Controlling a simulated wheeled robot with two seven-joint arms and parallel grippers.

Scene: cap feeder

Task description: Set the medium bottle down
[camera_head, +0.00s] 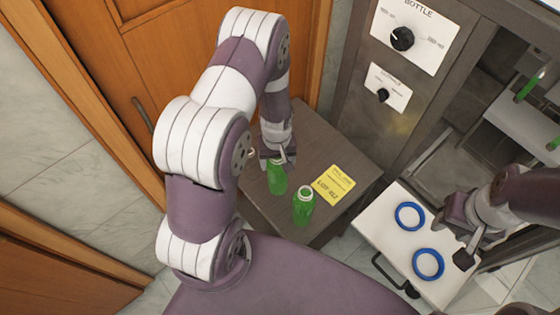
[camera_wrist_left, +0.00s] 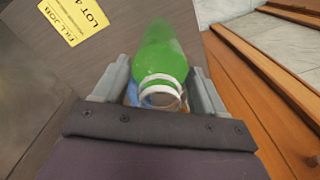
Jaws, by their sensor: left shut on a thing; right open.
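My left gripper (camera_head: 272,156) is shut on a green bottle (camera_head: 277,178) at the neck, over the dark wooden side table (camera_head: 306,140). In the left wrist view the held bottle (camera_wrist_left: 160,55) lies between the two grey fingers of my left gripper (camera_wrist_left: 155,95), its white-rimmed mouth toward the camera. I cannot tell whether its base touches the table top. A second green bottle (camera_head: 304,205) stands upright and open near the table's front edge, apart from the held one. My right gripper (camera_head: 462,238) is open and empty at the right, above the white tray.
A yellow label card (camera_head: 333,185) lies on the table right of the bottles. The white tray (camera_head: 385,238) carries two blue rings (camera_head: 409,216). A machine panel with a black knob (camera_head: 402,38) stands behind. A wooden door (camera_head: 180,50) is behind my left arm.

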